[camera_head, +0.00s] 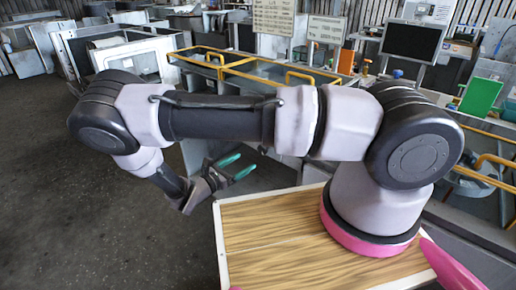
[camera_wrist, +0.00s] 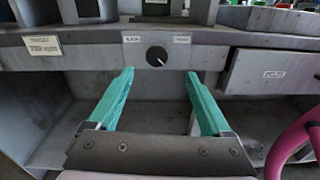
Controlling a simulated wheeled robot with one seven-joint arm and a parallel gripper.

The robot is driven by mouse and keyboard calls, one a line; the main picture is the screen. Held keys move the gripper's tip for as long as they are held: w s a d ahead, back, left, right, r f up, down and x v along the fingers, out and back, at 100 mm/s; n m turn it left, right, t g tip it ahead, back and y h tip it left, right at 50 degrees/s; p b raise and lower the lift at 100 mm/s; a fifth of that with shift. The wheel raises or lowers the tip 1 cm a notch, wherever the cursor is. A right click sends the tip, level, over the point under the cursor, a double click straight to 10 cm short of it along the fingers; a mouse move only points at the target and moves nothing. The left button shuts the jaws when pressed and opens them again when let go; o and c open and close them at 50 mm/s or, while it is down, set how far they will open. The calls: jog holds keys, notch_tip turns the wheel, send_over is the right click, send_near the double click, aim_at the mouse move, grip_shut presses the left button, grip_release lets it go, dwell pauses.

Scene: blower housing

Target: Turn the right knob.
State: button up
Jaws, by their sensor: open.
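A round black knob (camera_wrist: 157,56) with a light pointer mark sits on the front panel of a grey metal bench in the wrist view. Small white labels are above it to the left and right. It is the only knob I can make out, so I cannot tell whether another lies beside it. My gripper (camera_wrist: 159,72) is open and empty, its two teal fingers pointing at the panel. The knob appears between and slightly above the fingertips, apart from them.
In the wrist view a labelled drawer (camera_wrist: 272,74) is right of the knob, and an open shelf space (camera_wrist: 160,115) lies under the panel. A pink curved part (camera_wrist: 295,140) is at the right edge. Yellow rails (camera_head: 235,65) stand behind my arm.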

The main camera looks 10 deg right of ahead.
jog(key=x, duration=1)
jog(key=shift+w+d+n, duration=0.15)
jog(key=shift+w+n, duration=0.15)
jog(key=shift+w, duration=0.15)
jog(key=shift+f, duration=0.1)
jog(key=shift+c, duration=0.3)
grip_shut()
jog(key=shift+n, duration=0.3)
